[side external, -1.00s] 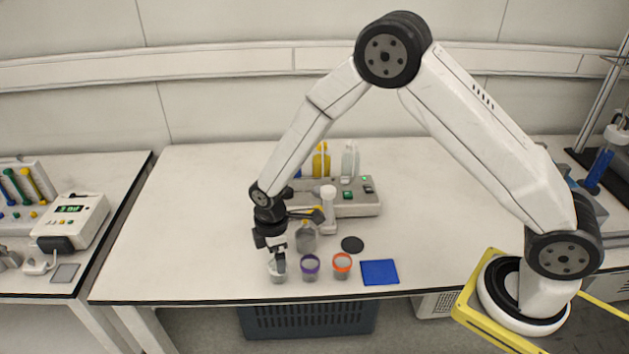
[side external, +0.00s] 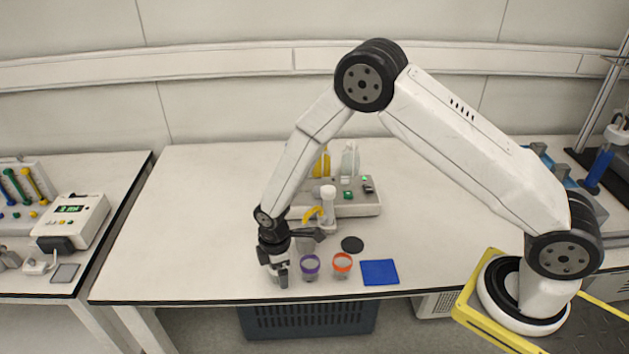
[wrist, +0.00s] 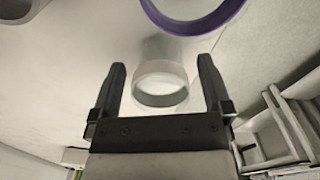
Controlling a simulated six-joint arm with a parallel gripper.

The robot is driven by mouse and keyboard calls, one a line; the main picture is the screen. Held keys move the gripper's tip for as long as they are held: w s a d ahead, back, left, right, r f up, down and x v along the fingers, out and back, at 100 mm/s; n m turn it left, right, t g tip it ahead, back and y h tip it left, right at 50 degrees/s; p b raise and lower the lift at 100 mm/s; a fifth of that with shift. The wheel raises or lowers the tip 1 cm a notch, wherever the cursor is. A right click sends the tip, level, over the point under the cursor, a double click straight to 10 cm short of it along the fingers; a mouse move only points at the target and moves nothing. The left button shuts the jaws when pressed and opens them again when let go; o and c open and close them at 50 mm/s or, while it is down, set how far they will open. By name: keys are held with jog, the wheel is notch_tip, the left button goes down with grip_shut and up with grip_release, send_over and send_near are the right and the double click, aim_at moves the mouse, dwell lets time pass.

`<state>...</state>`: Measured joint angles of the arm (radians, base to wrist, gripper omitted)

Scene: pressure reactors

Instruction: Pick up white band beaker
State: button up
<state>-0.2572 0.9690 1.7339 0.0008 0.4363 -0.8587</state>
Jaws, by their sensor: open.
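The white band beaker (wrist: 160,86) stands between the two fingers of my gripper (wrist: 160,85) in the wrist view, with a gap to each finger. In the side external view my gripper (side external: 277,277) is low at the front of the table and mostly hides this beaker. The gripper is open. Directly right of it stands a beaker with a purple band (side external: 310,266), whose rim also shows at the top of the wrist view (wrist: 190,24). Further right is a beaker with an orange-red band (side external: 342,263).
A blue pad (side external: 380,272) lies right of the beakers, and a dark round disc (side external: 352,245) behind them. A reactor unit (side external: 355,205) with bottles stands further back. The table's front edge (side external: 230,302) is close. The left part of the table is clear.

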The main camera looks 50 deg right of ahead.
dwell(0.3)
jog(key=c, duration=1.3)
jog(key=shift+r, duration=0.15)
jog(key=shift+r, duration=0.7)
jog(key=s+d+r, duration=0.1)
jog(key=s+r, duration=0.2)
jog(key=s, duration=0.1)
jog(key=s+d+r, duration=0.1)
jog(key=s+r, duration=0.3)
jog(key=s, duration=0.1)
jog(key=s+r, duration=0.4)
jog(key=shift+s+d+r, duration=0.2)
jog(key=shift+s+d, duration=0.2)
